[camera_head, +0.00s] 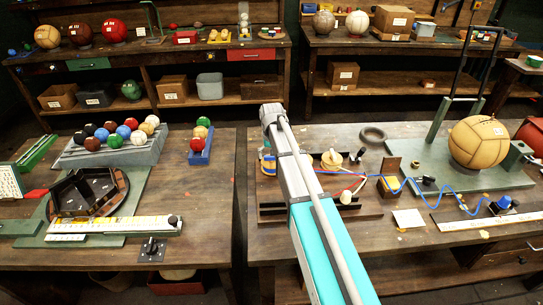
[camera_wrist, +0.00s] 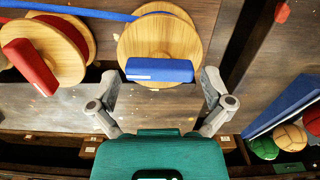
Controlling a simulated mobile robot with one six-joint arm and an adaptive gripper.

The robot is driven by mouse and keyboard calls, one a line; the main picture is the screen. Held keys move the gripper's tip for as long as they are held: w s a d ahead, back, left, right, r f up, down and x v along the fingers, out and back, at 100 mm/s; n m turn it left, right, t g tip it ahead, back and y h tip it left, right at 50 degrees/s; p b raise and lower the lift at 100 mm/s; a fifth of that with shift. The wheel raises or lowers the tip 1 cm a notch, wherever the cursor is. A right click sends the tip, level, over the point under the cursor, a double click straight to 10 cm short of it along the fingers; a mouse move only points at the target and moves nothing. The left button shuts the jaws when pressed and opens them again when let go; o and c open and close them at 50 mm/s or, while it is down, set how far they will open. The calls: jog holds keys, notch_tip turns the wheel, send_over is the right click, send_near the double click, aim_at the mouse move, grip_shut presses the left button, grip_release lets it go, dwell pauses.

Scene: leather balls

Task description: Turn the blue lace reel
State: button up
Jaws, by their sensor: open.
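The blue lace reel is a round wooden spool (camera_wrist: 183,40) with a blue bar handle (camera_wrist: 160,70) across its near side, at the top middle of the wrist view. Blue lace (camera_wrist: 75,12) runs from it to the left. My gripper (camera_wrist: 160,82) is open, with one finger on each side of the handle and visible gaps to both. I cannot tell from this angle how far above the handle the fingertips are. In the head view my arm covers much of this area; a bit of blue and wood (camera_head: 267,165) shows left of it.
A second wooden reel with a red handle (camera_wrist: 30,66) stands close left in the wrist view. A blue tray (camera_wrist: 275,112) with balls lies right. In the head view, blue lace (camera_head: 410,186) crosses the bench near a large tan ball (camera_head: 478,142). A gap separates the two benches.

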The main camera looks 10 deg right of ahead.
jog(key=n, duration=0.5)
jog(key=shift+n, duration=0.4)
jog(key=n, duration=0.5)
jog(key=shift+n, duration=0.3)
notch_tip(320, 180, up, 14)
jog(key=p, duration=1.4)
jog(key=s+f+m+b, duration=0.3)
jog(key=s+f+b, duration=0.1)
jog(key=s, duration=0.4)
jog(key=s+d+f+m+b, duration=0.1)
jog(key=s+f+m+b, duration=0.2)
jog(key=s+f+b, duration=0.2)
jog(key=s+f+m+b, duration=0.4)
jog(key=s+f+b, duration=0.1)
jog(key=s, duration=0.5)
jog(key=shift+s+d+f, duration=0.2)
jog(key=shift+s+d, duration=0.05)
jog(key=shift+s, duration=0.05)
jog(key=shift+s+f+m+b, duration=0.25)
jog(key=shift+s+b, duration=0.1)
jog(key=shift+s, duration=0.1)
jog(key=shift+s+f+m+b, duration=0.15)
jog(key=shift+s+f+b, duration=0.05)
jog(key=shift+s+b, duration=0.2)
